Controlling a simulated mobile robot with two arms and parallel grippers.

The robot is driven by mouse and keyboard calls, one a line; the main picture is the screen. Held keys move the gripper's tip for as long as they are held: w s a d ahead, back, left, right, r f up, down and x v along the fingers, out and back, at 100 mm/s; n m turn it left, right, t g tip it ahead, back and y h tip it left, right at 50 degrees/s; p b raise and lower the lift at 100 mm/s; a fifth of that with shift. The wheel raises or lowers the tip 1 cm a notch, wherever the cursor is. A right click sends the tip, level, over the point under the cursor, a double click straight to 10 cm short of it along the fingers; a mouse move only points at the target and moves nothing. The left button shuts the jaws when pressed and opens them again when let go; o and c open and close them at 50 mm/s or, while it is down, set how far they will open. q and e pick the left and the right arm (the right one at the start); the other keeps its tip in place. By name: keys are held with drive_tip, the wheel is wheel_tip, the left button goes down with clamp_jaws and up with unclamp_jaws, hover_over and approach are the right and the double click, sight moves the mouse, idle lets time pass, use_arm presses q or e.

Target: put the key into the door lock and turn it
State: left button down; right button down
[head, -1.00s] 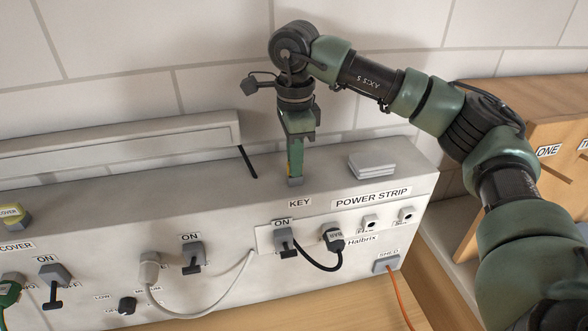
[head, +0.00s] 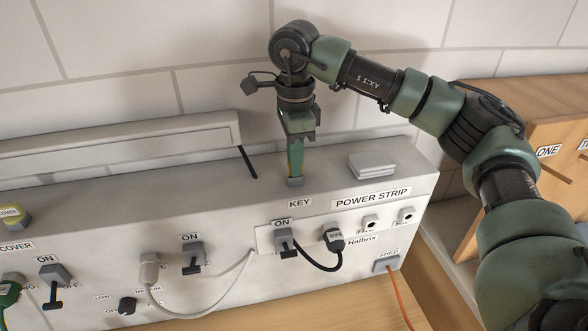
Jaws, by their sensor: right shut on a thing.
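My right gripper (head: 295,181) points straight down at the top of the light grey panel box (head: 215,177), just behind the label KEY (head: 300,203). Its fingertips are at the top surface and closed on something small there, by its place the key. The key itself is hidden by the fingers, so how it lies cannot be told. No door lock can be made out in the head view. My left gripper is not in view.
A stack of grey plates (head: 371,166) lies right of the gripper on the box. The front carries switches, a power strip (head: 341,235) and plugged cables. A wooden box (head: 555,130) stands at right.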

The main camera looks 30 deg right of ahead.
drive_tip(key=shift+r+p, duration=0.4)
drive_tip(key=shift+r, duration=0.3)
drive_tip(key=shift+r+p, duration=0.9)
drive_tip(key=shift+r, duration=0.5)
